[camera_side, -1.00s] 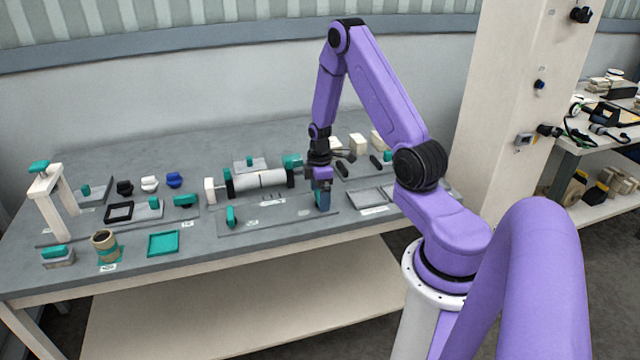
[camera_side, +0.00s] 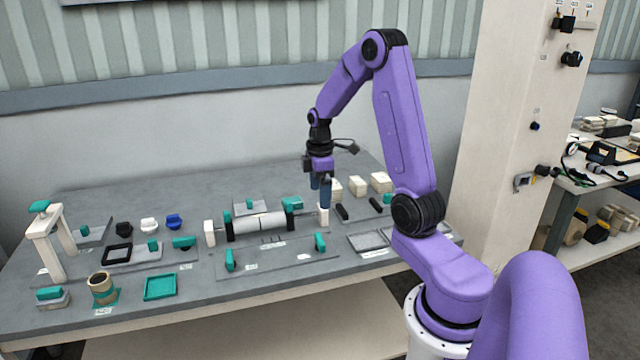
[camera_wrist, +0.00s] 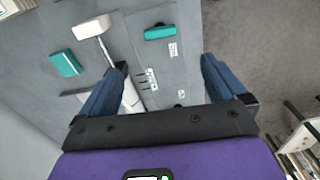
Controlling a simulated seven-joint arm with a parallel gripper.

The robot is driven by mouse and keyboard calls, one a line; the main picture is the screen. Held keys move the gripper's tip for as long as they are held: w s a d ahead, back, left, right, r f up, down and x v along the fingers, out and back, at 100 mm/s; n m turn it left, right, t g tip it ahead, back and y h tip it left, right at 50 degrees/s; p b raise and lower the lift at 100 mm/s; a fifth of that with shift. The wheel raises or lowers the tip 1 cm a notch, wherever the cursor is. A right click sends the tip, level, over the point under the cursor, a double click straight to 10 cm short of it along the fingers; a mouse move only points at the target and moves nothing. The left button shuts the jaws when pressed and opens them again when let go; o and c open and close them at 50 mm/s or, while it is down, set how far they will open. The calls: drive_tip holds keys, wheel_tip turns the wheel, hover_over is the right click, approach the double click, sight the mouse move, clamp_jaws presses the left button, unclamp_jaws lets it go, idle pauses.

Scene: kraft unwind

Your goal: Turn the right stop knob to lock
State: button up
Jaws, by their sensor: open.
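The right stop knob (camera_side: 320,242) is a teal bar-shaped handle at the right end of a grey plate (camera_side: 285,256). It shows in the wrist view (camera_wrist: 159,32), lying across the plate, apart from the fingers. The left stop knob (camera_side: 230,260) is a similar teal handle at the plate's other end. My gripper (camera_side: 320,200) is open and empty, raised above the table near the shaft's white end block (camera_side: 323,216). In the wrist view its blue fingers (camera_wrist: 163,66) are wide apart. I cannot read the lock marks.
A white roll (camera_side: 260,223) on a shaft lies behind the plate, with a teal block (camera_side: 292,203) beyond it. Pale blocks (camera_side: 358,186) and black bars stand to the right. A grey tray (camera_side: 368,241) lies right of the plate. A teal tray (camera_side: 160,287) lies front left.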

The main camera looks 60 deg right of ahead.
drive_tip(key=shift+r, duration=0.95)
drive_tip(key=s+a+r+n, duration=0.1)
drive_tip(key=s+a+r, duration=0.1)
drive_tip(key=a, duration=0.8)
drive_tip(key=s+a+r+n, duration=0.1)
drive_tip(key=s+a, duration=0.1)
drive_tip(key=a, duration=0.9)
drive_tip(key=s+a+n, duration=0.1)
drive_tip(key=s+a, duration=0.3)
drive_tip(key=s, duration=0.5)
drive_tip(key=s+a+r+n, duration=0.1)
drive_tip(key=s+a, duration=0.3)
drive_tip(key=s, duration=0.5)
drive_tip(key=shift+a, duration=0.35)
